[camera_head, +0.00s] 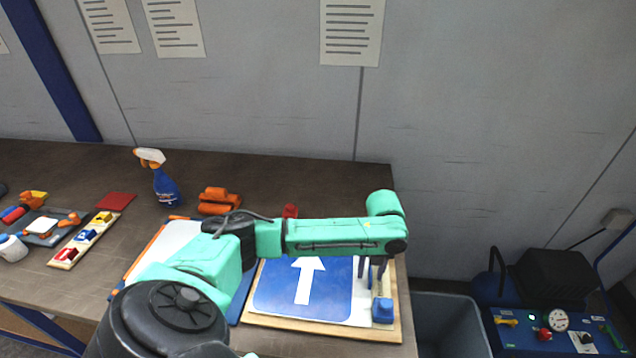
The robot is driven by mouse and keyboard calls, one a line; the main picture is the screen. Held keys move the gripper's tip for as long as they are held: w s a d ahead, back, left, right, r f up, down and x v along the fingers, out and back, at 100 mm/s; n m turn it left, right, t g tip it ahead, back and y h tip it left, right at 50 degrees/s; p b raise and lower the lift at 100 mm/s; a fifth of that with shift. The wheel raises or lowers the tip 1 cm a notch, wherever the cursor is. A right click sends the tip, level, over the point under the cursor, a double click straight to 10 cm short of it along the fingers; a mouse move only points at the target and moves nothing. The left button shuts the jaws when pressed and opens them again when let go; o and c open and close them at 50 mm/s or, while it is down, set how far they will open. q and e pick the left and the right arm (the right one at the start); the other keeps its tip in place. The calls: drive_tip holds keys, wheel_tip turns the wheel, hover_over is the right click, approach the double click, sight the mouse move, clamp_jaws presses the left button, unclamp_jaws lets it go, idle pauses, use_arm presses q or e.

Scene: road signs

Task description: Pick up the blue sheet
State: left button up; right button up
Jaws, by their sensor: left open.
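The blue sheet (272,294) with a white up arrow lies flat on a wooden board (300,332) near the right end of the table. Part of its far edge is hidden under my left arm. A white strip shows along its right side. My left gripper (371,270) points down just right of the blue sheet's far right part, with its fingers apart and nothing between them. I cannot tell whether the fingertips touch the board. My right gripper is not in view.
A blue block (382,310) sits on the board's right side, close to my left gripper. A blue spray bottle (165,186), orange pieces (219,203) and a tray of small signs (84,240) stand further left. A grey bin (452,326) is beyond the table's right edge.

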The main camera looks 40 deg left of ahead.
use_arm(q)
drive_tip(key=shift+w, duration=0.1)
clamp_jaws()
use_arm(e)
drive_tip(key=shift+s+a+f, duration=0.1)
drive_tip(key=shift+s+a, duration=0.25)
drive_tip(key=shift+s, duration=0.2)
